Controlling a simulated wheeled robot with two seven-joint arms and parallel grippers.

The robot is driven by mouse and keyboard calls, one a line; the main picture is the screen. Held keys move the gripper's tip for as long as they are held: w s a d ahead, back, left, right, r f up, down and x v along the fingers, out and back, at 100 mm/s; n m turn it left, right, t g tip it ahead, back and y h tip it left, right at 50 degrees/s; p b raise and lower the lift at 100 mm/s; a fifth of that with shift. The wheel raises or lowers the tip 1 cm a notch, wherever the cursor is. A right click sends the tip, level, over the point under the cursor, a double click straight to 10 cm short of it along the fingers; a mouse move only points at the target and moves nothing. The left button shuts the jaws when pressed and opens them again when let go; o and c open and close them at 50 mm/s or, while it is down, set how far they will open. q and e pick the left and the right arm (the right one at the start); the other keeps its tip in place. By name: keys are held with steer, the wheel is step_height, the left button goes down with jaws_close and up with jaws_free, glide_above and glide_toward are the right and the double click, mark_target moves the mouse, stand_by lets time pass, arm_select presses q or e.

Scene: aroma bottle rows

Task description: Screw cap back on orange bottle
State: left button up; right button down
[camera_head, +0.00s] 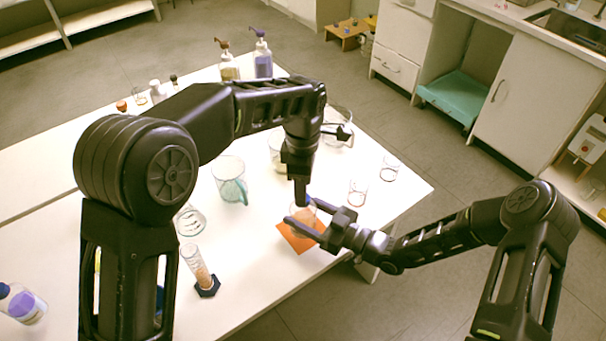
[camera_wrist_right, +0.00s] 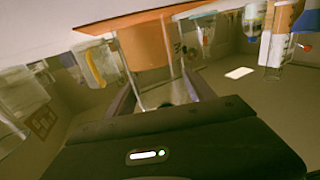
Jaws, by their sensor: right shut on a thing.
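The orange bottle (camera_head: 301,215) stands over an orange mat (camera_head: 291,239) near the front right of the table. In the right wrist view it is a clear vessel with orange contents (camera_wrist_right: 145,46), seen upside down between the fingers. My right gripper (camera_head: 298,211) is shut on it from the right, a finger on each side. My left gripper (camera_head: 302,198) points straight down just above the bottle's mouth. A small blue piece (camera_head: 308,201), perhaps the cap, shows at its tips. The left fingers overlap in view, so I cannot tell their grip or whether the cap touches the neck.
A glass jug (camera_head: 229,180) and a small glass beaker (camera_head: 358,192) stand nearby. Another glass (camera_head: 389,168) is near the right edge. A cylinder with orange contents (camera_head: 199,268) stands front left. Two pump bottles (camera_head: 263,58) are at the back. My left arm hides the table's middle.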

arm_select(q)
steer(key=shift+f, duration=1.55)
jaws_close()
